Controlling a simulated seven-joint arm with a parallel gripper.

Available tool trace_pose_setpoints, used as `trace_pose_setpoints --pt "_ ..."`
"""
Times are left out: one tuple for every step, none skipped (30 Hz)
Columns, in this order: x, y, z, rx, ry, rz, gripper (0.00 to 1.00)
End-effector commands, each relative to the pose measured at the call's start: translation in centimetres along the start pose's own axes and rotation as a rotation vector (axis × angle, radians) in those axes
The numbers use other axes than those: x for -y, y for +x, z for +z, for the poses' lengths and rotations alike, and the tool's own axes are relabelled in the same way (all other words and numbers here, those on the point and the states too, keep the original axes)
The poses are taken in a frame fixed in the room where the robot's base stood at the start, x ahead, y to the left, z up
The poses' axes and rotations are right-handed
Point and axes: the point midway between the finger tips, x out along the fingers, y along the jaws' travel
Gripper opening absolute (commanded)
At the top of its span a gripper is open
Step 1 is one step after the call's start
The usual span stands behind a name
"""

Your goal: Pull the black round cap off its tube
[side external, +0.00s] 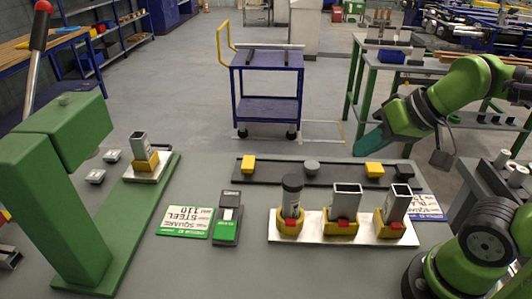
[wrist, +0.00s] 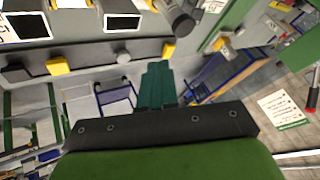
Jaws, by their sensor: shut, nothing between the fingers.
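The black round cap (side external: 292,182) sits on top of an upright round tube (side external: 291,201), held in a yellow block at the left of the silver plate (side external: 340,241). In the wrist view, the cap (wrist: 183,24) shows at the top, right of centre. My gripper (side external: 368,142), with teal fingers, is behind and to the right of the tube, apart from it and above the far side of the table. In the wrist view, the gripper's fingers (wrist: 157,85) are together with nothing between them.
Two open square tubes (side external: 345,198) (side external: 396,203) stand right of the round one. A green press (side external: 70,165) stands left. A label card (side external: 185,221) and green-black device (side external: 228,218) lie between.

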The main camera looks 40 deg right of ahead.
Motion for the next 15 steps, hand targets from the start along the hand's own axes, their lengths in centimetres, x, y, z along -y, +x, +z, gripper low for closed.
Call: trace_pose_setpoints --pt "0.0 0.0 0.0 0.000 -0.001 0.000 0.00" --pt "0.0 0.0 0.0 0.000 -0.001 0.000 0.00" --pt "0.0 0.0 0.0 0.001 -0.001 0.000 0.00" --pt "0.0 0.0 0.0 0.001 -0.001 0.000 0.00" --pt "0.0 0.0 0.0 0.001 -0.001 0.000 0.03" --pt "0.1 0.0 0.0 0.003 -0.003 -0.001 0.09" --pt "0.1 0.2 0.1 0.009 -0.005 0.000 0.14" --pt "0.1 0.4 0.2 0.019 -0.006 0.002 0.18" --pt "0.2 0.8 0.3 0.037 -0.010 0.006 0.24" --pt "0.4 1.1 0.2 0.049 -0.017 0.009 0.29" --pt "0.7 1.3 -0.1 0.062 -0.027 0.013 0.34" --pt "1.3 1.7 -0.7 0.083 -0.047 0.021 0.40" --pt "1.8 2.0 -1.1 0.107 -0.071 0.030 0.44" --pt "2.4 2.3 -1.6 0.133 -0.104 0.040 0.49" --pt "3.2 2.7 -2.3 0.175 -0.158 0.054 0.55"
